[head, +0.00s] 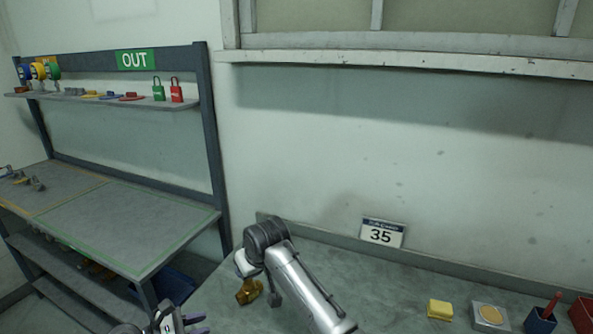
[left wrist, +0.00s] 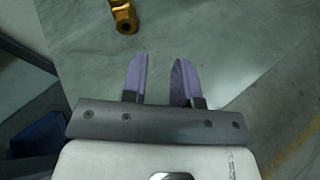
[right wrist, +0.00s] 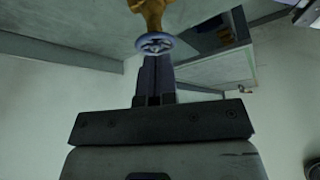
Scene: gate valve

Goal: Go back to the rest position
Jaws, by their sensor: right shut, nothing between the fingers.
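A brass gate valve (head: 248,291) stands on the grey workbench, partly hidden by my right arm. In the right wrist view its brass body (right wrist: 151,12) and blue-grey handwheel (right wrist: 154,43) are at the top. My right gripper (right wrist: 154,62) is shut and empty, its fingertips right at the handwheel's edge; I cannot tell whether they touch. In the left wrist view the valve's brass end (left wrist: 124,20) shows at the top. My left gripper (left wrist: 160,62) is open and empty, apart from the valve; its purple fingers also show low in the head view (head: 198,324).
A shelf rack with an "OUT" sign (head: 135,60) stands left. A blue bin (head: 172,286) is beneath it.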

